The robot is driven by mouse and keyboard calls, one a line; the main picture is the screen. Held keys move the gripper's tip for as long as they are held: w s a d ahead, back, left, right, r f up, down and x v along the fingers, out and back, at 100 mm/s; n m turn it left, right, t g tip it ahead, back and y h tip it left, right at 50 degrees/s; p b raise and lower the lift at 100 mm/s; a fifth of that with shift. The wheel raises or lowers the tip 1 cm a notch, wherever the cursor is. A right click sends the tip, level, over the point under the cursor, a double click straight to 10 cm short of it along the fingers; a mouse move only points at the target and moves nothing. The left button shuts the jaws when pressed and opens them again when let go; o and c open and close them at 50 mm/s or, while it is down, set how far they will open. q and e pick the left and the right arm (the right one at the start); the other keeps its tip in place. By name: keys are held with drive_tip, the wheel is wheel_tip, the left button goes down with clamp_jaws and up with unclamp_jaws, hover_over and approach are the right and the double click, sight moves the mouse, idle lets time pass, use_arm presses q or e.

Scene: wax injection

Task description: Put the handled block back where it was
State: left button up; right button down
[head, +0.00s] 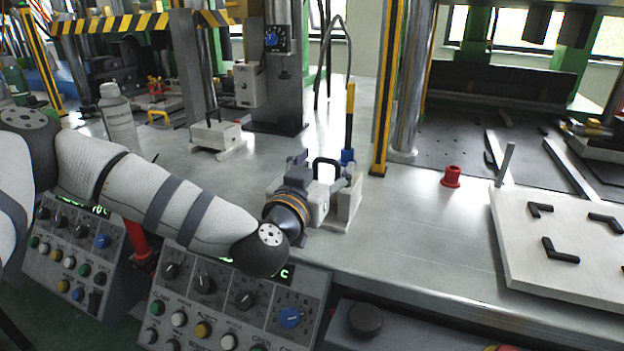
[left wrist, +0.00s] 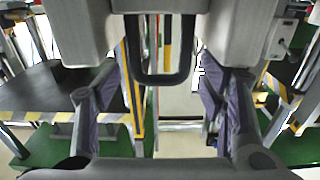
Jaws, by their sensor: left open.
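The handled block (head: 346,208) is a pale block with a black loop handle (head: 327,161). It is by the front edge of the steel table, partly hidden behind my left gripper (head: 322,178). The gripper reaches it from the left, with one finger on either side of the handle. In the left wrist view the black handle (left wrist: 163,79) hangs in the middle, between the spread purple-padded fingers. There is visible space on both sides of it, so the fingers are open and not closed on it. My right gripper is not in view.
A white board (head: 520,250) with black corner brackets lies at the right. A red part (head: 451,177) stands between it and the block. A yellow-black post (head: 386,110) rises behind the block. Control panels (head: 230,305) line the table's front. A pale block (head: 215,135) sits further back.

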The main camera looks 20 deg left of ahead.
use_arm(q)
drive_tip(key=s+p, duration=0.1)
drive_tip(key=s, duration=0.9)
drive_tip(key=shift+s+a, duration=0.2)
drive_tip(key=shift+s, duration=0.05)
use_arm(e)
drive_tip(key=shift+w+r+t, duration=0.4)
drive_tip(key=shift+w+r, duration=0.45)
